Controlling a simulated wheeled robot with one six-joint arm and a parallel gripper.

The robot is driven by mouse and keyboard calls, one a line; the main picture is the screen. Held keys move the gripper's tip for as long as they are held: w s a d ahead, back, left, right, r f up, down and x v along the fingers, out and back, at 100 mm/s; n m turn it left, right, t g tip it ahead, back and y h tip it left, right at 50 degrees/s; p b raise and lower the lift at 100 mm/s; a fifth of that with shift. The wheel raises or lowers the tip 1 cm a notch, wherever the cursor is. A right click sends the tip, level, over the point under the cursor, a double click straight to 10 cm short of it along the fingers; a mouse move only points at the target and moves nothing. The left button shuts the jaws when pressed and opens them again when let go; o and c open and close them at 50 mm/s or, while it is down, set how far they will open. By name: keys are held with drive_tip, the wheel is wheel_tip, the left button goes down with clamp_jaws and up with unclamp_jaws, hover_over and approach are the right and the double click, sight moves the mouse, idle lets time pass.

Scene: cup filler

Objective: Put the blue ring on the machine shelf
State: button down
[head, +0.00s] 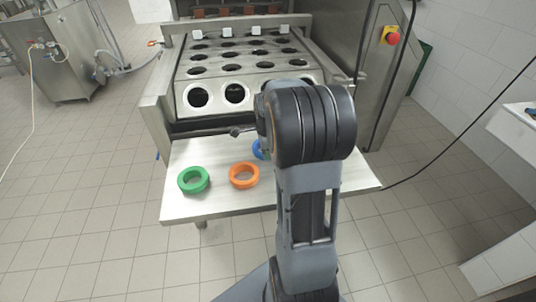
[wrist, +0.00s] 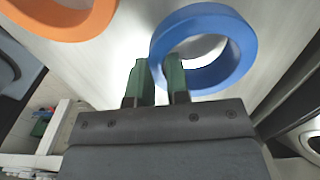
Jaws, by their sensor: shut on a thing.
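The blue ring (wrist: 241,48) is large in the wrist view, ahead of my fingers. My gripper (wrist: 158,62) has its two green fingers on either side of the ring's near left wall and is shut on it. In the head view only a small part of the blue ring (head: 258,150) shows; my arm hides the rest and the gripper. The machine shelf (head: 225,205) is the pale flat plate at the machine's front. The ring is over or on this shelf; I cannot tell if it touches.
A green ring (head: 193,180) and an orange ring (head: 244,176) lie on the shelf, left of the blue one. Behind the shelf stands the machine (head: 235,70) with rows of round holes. A red emergency button (head: 391,37) is at its right.

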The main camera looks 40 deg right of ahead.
drive_tip(key=shift+f, duration=0.35)
drive_tip(key=shift+f, duration=0.15)
drive_tip(key=c, duration=1.1)
unclamp_jaws()
wheel_tip(320, 180, up, 12)
drive_tip(key=p, duration=0.2)
drive_tip(key=s+a+f+n+t, duration=0.1)
drive_tip(key=s+a+n, duration=0.4)
drive_tip(key=a+n, duration=0.4)
drive_tip(key=s+a+f+n+t, duration=0.2)
drive_tip(key=s+a+n, duration=0.4)
drive_tip(key=n, duration=0.8)
drive_tip(key=a, duration=0.3)
drive_tip(key=shift+s+f, duration=0.15)
drive_tip(key=shift+f, duration=0.05)
